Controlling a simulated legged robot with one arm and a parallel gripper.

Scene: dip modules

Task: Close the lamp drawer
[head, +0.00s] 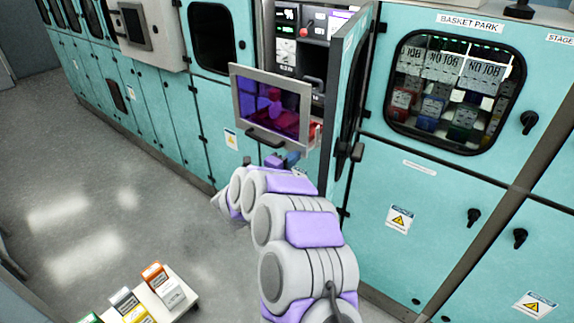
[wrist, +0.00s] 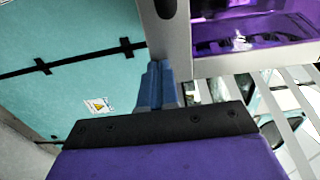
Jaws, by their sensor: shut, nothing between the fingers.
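The lamp drawer (head: 235,95) is pulled out from the teal cabinet. It has a grey-framed front with a purple see-through window and a dark bar handle (head: 265,140) below. Its grey frame (wrist: 177,45) and purple window also show at the upper right of the wrist view. My gripper (head: 291,160) is just below the drawer's lower edge, near its right side, partly hidden by my arm. In the wrist view, my gripper's blue fingers (wrist: 156,80) are together and empty, close to the grey frame. I cannot tell whether they touch it.
An open cabinet door (head: 345,95) stands right of the drawer, close to my arm. A control panel (head: 300,35) is behind the drawer. A windowed basket cabinet (head: 455,90) is at right. A low white table (head: 180,308) holds several coloured boxes. The grey floor at left is clear.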

